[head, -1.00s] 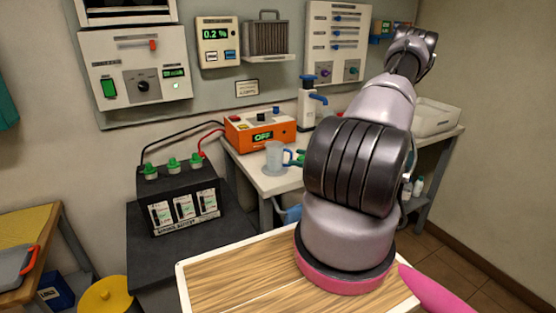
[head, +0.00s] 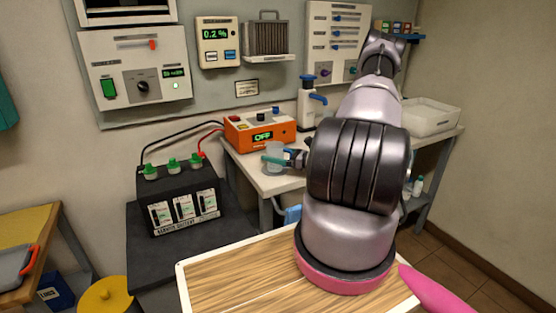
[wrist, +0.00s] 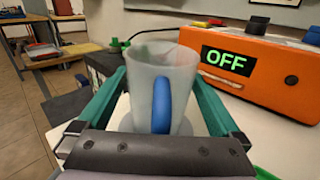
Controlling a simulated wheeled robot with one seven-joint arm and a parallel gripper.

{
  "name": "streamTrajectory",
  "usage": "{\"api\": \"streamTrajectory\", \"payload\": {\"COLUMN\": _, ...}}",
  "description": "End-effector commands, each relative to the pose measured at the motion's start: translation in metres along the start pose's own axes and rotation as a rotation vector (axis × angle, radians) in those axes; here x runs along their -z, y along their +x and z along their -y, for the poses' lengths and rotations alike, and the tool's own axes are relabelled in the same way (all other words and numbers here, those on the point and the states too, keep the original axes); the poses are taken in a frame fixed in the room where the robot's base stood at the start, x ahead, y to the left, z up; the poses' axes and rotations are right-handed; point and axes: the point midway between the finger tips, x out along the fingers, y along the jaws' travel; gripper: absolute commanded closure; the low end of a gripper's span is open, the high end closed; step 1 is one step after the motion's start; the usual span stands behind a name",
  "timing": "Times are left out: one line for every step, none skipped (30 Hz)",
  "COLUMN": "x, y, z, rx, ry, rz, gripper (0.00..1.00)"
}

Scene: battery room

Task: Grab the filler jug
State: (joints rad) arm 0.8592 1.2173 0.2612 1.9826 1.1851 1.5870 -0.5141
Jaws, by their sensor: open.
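The filler jug (wrist: 183,72) is a frosted, see-through cup with a blue handle, upright on a pale round base on the white bench. In the wrist view it stands between the two green fingers of my gripper (wrist: 160,85), with its handle toward the palm. The fingers are open, one on each side of the jug, and I see no clear grip on it. In the head view the jug (head: 275,151) is partly covered by my gripper (head: 274,160), which reaches in from the right.
An orange charger (head: 262,130) reading OFF stands close behind the jug. A black battery (head: 182,200) with green caps and cables is at left. A white pump dispenser (head: 309,104) and a pale tray (head: 430,118) are on the bench.

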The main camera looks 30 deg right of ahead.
Motion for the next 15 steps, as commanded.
{"api": "streamTrajectory", "payload": {"x": 0.0000, "y": -0.0001, "z": 0.0001, "rx": 0.000, "ry": 0.000, "rz": 0.000, "gripper": 0.00}}
{"api": "streamTrajectory", "payload": {"x": 0.0000, "y": -0.0001, "z": 0.0000, "rx": 0.000, "ry": 0.000, "rz": 0.000, "gripper": 0.00}}
{"api": "streamTrajectory", "payload": {"x": 0.0000, "y": -0.0002, "z": 0.0000, "rx": 0.000, "ry": 0.000, "rz": 0.000, "gripper": 0.00}}
{"api": "streamTrajectory", "payload": {"x": 0.0000, "y": -0.0002, "z": 0.0000, "rx": 0.000, "ry": 0.000, "rz": 0.000, "gripper": 0.00}}
{"api": "streamTrajectory", "payload": {"x": 0.0000, "y": -0.0002, "z": 0.0000, "rx": 0.000, "ry": 0.000, "rz": 0.000, "gripper": 0.08}}
{"api": "streamTrajectory", "payload": {"x": -0.0001, "y": -0.0002, "z": 0.0000, "rx": 0.000, "ry": 0.000, "rz": 0.000, "gripper": 0.23}}
{"api": "streamTrajectory", "payload": {"x": -0.0001, "y": -0.0002, "z": -0.0001, "rx": 0.000, "ry": 0.000, "rz": 0.000, "gripper": 0.34}}
{"api": "streamTrajectory", "payload": {"x": -0.0001, "y": -0.0003, "z": 0.0000, "rx": 0.000, "ry": 0.000, "rz": 0.000, "gripper": 0.46}}
{"api": "streamTrajectory", "payload": {"x": -0.0001, "y": -0.0003, "z": -0.0001, "rx": 0.000, "ry": 0.000, "rz": 0.000, "gripper": 0.61}}
{"api": "streamTrajectory", "payload": {"x": -0.0001, "y": -0.0003, "z": -0.0001, "rx": 0.000, "ry": 0.000, "rz": 0.000, "gripper": 0.73}}
{"api": "streamTrajectory", "payload": {"x": -0.0001, "y": -0.0003, "z": -0.0001, "rx": 0.000, "ry": 0.000, "rz": 0.000, "gripper": 0.81}}
{"api": "streamTrajectory", "payload": {"x": -0.0003, "y": -0.0003, "z": -0.0001, "rx": 0.000, "ry": 0.000, "rz": 0.000, "gripper": 0.81}}
{"api": "streamTrajectory", "payload": {"x": -0.0002, "y": -0.0003, "z": -0.0001, "rx": 0.000, "ry": 0.000, "rz": 0.000, "gripper": 0.80}}
{"api": "streamTrajectory", "payload": {"x": -0.0002, "y": -0.0003, "z": -0.0001, "rx": 0.000, "ry": 0.000, "rz": 0.000, "gripper": 0.80}}
{"api": "streamTrajectory", "payload": {"x": -0.0002, "y": -0.0003, "z": -0.0001, "rx": 0.000, "ry": 0.000, "rz": 0.000, "gripper": 0.80}}
